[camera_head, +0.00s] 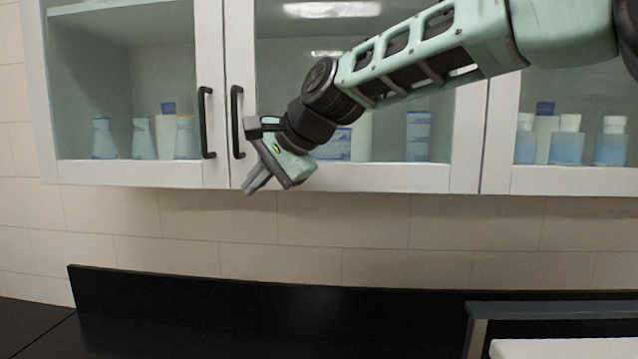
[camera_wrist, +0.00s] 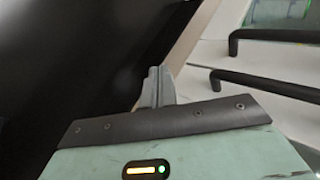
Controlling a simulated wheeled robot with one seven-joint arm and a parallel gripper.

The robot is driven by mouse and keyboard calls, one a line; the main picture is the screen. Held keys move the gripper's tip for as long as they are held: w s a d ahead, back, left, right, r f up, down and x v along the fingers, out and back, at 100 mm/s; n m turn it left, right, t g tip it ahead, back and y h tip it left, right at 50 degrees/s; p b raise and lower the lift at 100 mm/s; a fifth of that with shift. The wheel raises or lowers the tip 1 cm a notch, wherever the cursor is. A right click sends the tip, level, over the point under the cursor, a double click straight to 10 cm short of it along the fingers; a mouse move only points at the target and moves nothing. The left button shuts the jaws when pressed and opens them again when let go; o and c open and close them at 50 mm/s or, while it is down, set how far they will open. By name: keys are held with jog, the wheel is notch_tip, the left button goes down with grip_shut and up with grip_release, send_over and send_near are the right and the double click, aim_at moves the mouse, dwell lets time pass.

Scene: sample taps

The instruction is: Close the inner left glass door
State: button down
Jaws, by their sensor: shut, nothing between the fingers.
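The glass door (camera_head: 355,178) in the middle of the head view has a white frame and a black vertical handle (camera_head: 237,122) on its left stile. I take it as the inner left door. It looks flush or nearly flush with its neighbours; a small gap cannot be ruled out. My gripper (camera_head: 254,186) is shut and empty, in front of this door's lower left corner, fingers pointing down and left. In the wrist view, the closed fingertips (camera_wrist: 157,82) show beside the white door frame, apart from the two black handles. Contact with the door cannot be told.
The left glass door (camera_head: 130,172) has its own black handle (camera_head: 206,122) close by. Another glass door (camera_head: 570,180) is at right. Bottles (camera_head: 567,140) stand inside the cabinets. Below are a tiled wall (camera_head: 340,232) and a black counter backsplash (camera_head: 250,300), with free space between.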

jog(key=s+a+r+b, duration=0.2)
jog(key=s+r+b, duration=0.2)
jog(key=s+r, duration=0.35)
jog(key=s+d+f+n+g+h+b, duration=0.15)
jog(key=s+f, duration=0.25)
jog(key=f, duration=0.4)
jog(key=s+d+f+n+h+b, duration=0.1)
jog(key=s+d+f+n+b, duration=0.15)
jog(key=f, duration=0.65)
jog(key=s+d+f+n+g+h+b, duration=0.1)
jog(key=s+d+f+n+b, duration=0.15)
jog(key=s+f, duration=0.4)
jog(key=s+d+f+n+g+h+b, duration=0.1)
jog(key=s+d+f+n, duration=0.1)
jog(key=s+d+f, duration=0.2)
jog(key=s+d+f+n+h+b, duration=0.1)
jog(key=s+d+f+n, duration=0.2)
jog(key=f, duration=0.7)
jog(key=s+d+f+n+g+h+b, duration=0.1)
jog(key=s+d+f+n+b, duration=0.1)
jog(key=s+d+f, duration=0.5)
jog(key=shift+d+f+n+g+h, duration=0.35)
jog(key=shift+d+f+n, duration=0.15)
jog(key=shift+f+n, duration=0.1)
